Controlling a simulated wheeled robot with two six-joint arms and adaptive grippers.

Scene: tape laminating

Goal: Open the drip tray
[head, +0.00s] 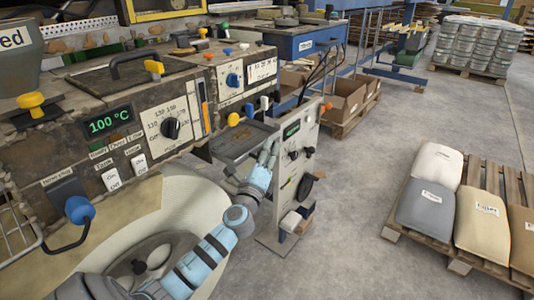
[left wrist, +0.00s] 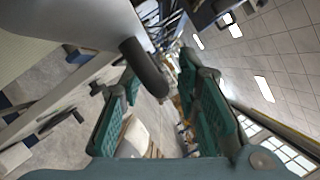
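The machine's drip tray (head: 238,143) looks like a shallow, dark-rimmed, brown-stained tray below the front panel; I take it to be the drip tray. My left gripper (head: 268,158) is at its right end in the head view, beside a light upright panel (head: 292,160). In the left wrist view the gripper's green fingers (left wrist: 160,108) are apart. A dark rounded bar (left wrist: 145,68) on a pale grey body shows toward the fingers; I cannot tell if they touch it. Contact with the tray is hidden in the head view. My right gripper is not in view.
The control panel (head: 125,140) has knobs, levers and a green "100 °C" display. Open cardboard boxes (head: 343,97) stand on a pallet behind. Filled sacks (head: 482,216) lie on a pallet at right. The floor between is clear.

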